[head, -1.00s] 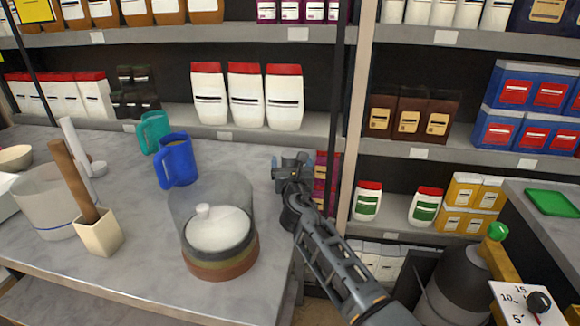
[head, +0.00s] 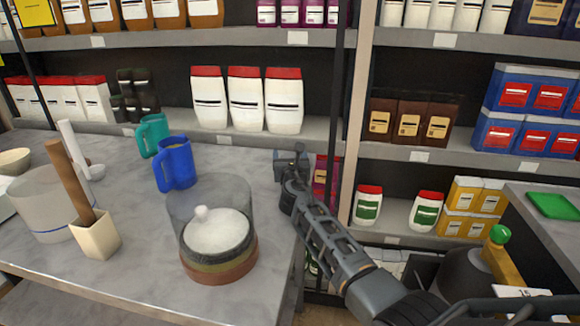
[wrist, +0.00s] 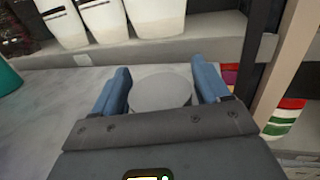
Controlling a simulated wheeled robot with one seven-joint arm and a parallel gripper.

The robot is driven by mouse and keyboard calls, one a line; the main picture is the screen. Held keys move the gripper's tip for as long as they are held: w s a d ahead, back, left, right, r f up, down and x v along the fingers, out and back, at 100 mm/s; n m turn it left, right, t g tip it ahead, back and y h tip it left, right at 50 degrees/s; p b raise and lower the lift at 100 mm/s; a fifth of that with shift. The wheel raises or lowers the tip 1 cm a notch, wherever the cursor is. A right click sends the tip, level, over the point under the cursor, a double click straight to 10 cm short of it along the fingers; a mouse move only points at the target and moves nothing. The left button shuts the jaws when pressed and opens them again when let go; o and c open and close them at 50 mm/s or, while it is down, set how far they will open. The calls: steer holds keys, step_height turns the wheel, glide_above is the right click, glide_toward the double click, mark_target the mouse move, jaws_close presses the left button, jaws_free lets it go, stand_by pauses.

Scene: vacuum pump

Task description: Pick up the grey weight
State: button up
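My gripper shows in the wrist view (wrist: 163,88) with its two blue fingers apart. The grey weight (wrist: 160,92), a round flat-topped disc, sits between them at the table's edge. The fingers are on either side of it; I cannot tell whether they touch it. In the head view my gripper (head: 291,159) is over the back right edge of the grey table (head: 110,275). The weight cannot be made out there; my gripper covers that spot.
Shelves with white red-capped bottles (head: 246,100) rise behind the table. A shelf post (head: 350,150) is right of my gripper.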

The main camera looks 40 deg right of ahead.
steer(key=c, duration=1.1)
